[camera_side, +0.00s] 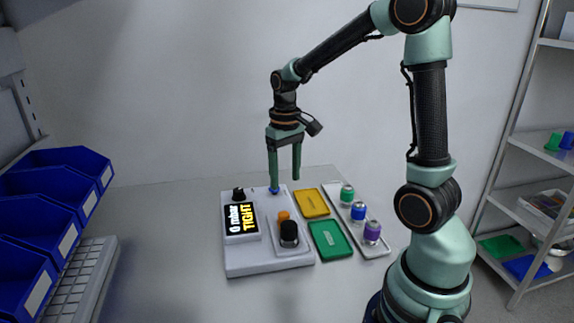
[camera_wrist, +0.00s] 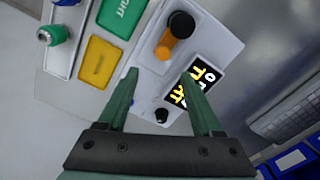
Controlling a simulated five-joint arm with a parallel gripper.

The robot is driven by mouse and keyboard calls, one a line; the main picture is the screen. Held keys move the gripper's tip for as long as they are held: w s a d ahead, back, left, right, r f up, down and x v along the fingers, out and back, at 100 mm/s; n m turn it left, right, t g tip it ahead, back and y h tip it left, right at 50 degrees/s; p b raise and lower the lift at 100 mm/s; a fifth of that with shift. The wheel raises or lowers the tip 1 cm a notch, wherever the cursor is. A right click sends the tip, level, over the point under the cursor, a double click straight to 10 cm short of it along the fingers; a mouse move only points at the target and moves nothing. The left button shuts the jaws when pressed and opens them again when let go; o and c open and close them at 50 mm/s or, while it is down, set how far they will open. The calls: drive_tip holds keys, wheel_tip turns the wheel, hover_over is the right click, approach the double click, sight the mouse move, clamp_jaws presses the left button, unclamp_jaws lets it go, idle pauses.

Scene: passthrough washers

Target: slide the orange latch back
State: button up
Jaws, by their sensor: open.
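The orange latch (camera_side: 284,215) sits on the white device (camera_side: 262,262), beside an upright black cylinder (camera_side: 289,232). In the wrist view the orange latch (camera_wrist: 165,47) shows next to the black cylinder (camera_wrist: 182,24). My gripper (camera_side: 284,184) points down above the back part of the device, behind the latch, with its fingers apart and nothing between them. In the wrist view my gripper (camera_wrist: 159,75) is open, and the latch lies beyond the fingertips. A small blue part (camera_side: 275,190) shows at one fingertip; I cannot tell whether they touch.
A display (camera_side: 242,218) on the device reads "0 mbar TIGHT", near a black knob (camera_side: 238,194). Yellow (camera_side: 311,203) and green (camera_side: 330,239) trays lie to the right. A pale tray (camera_side: 375,249) holds green, blue and purple-topped pieces. Blue bins (camera_side: 62,238) stand left.

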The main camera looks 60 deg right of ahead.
sight(285, 213)
drive_tip(key=f, duration=1)
drive_tip(key=shift+a, duration=0.2)
clamp_jaws()
drive_tip(key=shift+s, duration=0.1)
idle(0.9)
